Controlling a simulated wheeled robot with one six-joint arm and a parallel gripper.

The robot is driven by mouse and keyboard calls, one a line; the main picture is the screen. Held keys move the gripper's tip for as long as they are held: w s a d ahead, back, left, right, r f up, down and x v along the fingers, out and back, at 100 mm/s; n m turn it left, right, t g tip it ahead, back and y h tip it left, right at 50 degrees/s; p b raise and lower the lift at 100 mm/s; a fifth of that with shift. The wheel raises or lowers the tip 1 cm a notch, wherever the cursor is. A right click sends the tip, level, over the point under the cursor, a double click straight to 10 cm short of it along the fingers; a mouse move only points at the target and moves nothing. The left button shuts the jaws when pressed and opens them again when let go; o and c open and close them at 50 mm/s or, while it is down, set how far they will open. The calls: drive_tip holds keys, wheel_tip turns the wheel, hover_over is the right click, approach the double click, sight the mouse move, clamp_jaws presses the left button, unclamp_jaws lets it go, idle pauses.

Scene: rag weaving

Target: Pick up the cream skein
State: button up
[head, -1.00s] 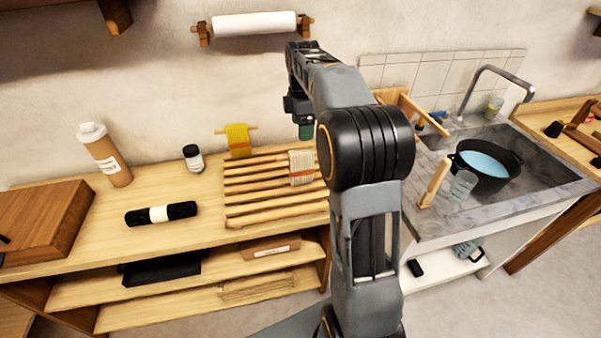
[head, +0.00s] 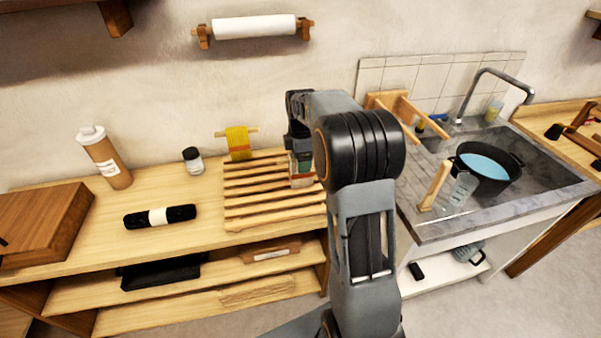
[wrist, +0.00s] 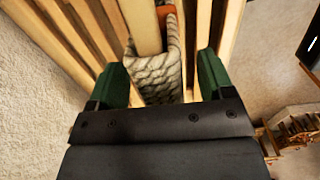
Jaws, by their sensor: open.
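The cream skein (wrist: 157,78) is a twisted, pale bundle with an orange band, hanging over a wooden bar of the slatted rack (head: 250,208). In the wrist view my gripper (wrist: 160,80) is open, with one green finger on each side of the skein. A narrow gap shows to the right of the skein; on the left the finger is very close, and I cannot tell whether it touches. In the head view the skein is mostly hidden behind my gripper (head: 301,172), at the right end of the rack.
A yellow skein (head: 238,142) hangs on a peg behind the rack. A black roll (head: 160,216), a small jar (head: 193,160) and a bottle (head: 105,158) stand or lie on the bench to the left. A sink with a dark pot (head: 486,168) is to the right.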

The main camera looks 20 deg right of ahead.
drive_tip(key=shift+f, duration=0.1)
drive_tip(key=c, duration=1)
drive_tip(key=shift+r, duration=0.4)
drive_tip(key=r, duration=0.3)
drive_tip(key=shift+s+d+r, duration=0.15)
drive_tip(key=shift+s, duration=0.1)
drive_tip(key=shift+s+d+r+b, duration=0.2)
drive_tip(key=shift+s+d+r, duration=0.75)
drive_tip(key=shift+s+r, duration=0.8)
drive_tip(key=shift+s+d+r+b, duration=0.15)
drive_tip(key=shift+s+d+r, duration=1)
drive_tip(key=shift+s, duration=1.15)
drive_tip(key=shift+s+d+r+b, duration=0.2)
drive_tip(key=shift+s+d+r, duration=0.6)
drive_tip(key=shift+s+r, duration=1)
drive_tip(key=shift+s+f, duration=0.2)
